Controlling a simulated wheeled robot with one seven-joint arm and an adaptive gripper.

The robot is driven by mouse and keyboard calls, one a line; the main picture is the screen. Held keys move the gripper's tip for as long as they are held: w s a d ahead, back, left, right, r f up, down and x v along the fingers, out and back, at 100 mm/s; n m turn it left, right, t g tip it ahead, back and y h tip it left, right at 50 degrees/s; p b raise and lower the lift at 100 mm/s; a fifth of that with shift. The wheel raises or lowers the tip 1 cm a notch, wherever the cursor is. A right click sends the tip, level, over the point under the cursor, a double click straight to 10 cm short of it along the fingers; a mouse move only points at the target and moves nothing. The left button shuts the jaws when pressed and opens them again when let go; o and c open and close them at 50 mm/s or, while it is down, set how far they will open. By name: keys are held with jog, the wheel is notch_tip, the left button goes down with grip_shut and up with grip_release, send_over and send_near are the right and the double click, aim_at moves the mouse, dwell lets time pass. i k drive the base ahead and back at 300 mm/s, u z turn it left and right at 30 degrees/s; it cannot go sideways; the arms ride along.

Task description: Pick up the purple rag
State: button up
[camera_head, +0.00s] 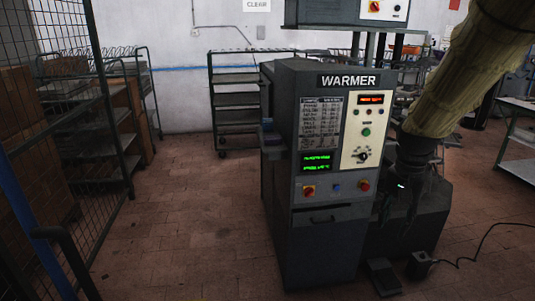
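I cannot make out a purple rag for certain in the head view. A small bluish patch (267,127) shows on a ledge at the left side of the warmer machine, too small and dark to identify. My gripper (398,220) hangs pointing down at the right of the warmer's front, in front of a dark lower block. Its two dark fingers look spread apart, with nothing visible between them. It is well to the right of the bluish patch, with the machine between them.
The warmer (322,235) stands in the middle with lit displays and knobs. A shelf rack (235,98) stands behind it. A mesh cage and carts are at left. A foot pedal (383,277) and a cabled box (420,265) lie on the floor. The tiled floor (180,240) at left is clear.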

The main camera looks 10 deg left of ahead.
aim_at(269, 139)
jog(key=k, duration=0.35)
jog(key=u, duration=0.7)
jog(key=i, duration=3.45)
jog(key=u, duration=1.9)
jog(key=i, duration=1.4)
jog(key=z, duration=2.7)
